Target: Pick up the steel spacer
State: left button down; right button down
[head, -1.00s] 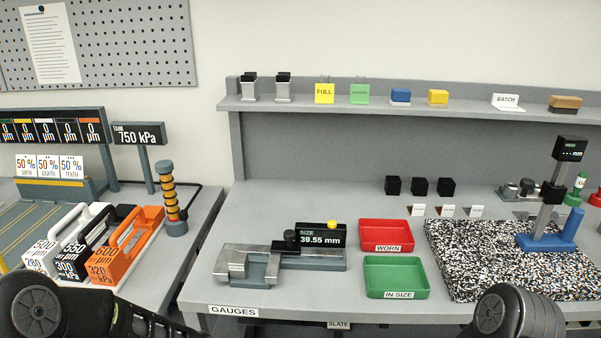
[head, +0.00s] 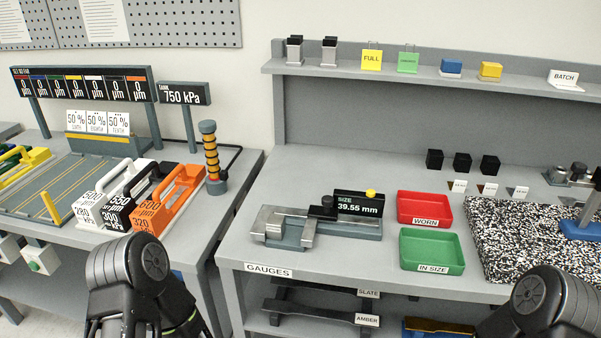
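No part is labelled as the steel spacer, and I cannot tell for certain which it is. A bare-metal sliding gauge (head: 285,228) lies on the bench with its display (head: 358,204) reading 39.55 mm. I cannot tell whether a separate steel piece sits in its jaws. Two grey metal blocks with black tops, a left one (head: 295,52) and a right one (head: 329,54), stand on the upper shelf. More grey metal pieces (head: 568,173) stand at the right back. My arms show at the bottom left and bottom right; neither gripper's fingers are visible.
A red WORN tray (head: 424,221) and a green IN SIZE tray (head: 458,267) lie right of the gauge, with a speckled slab (head: 500,235) beyond. Three black cubes stand behind. Carriers with handles, including an orange one (head: 152,218), stand on the left table. A gap separates table and bench.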

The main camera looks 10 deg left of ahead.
aim_at(275, 224)
jog(key=j+z, duration=0.65)
jog(key=z, duration=0.25)
jog(key=k+j+z, duration=0.2)
jog(key=z, duration=0.25)
jog(key=j, duration=0.05)
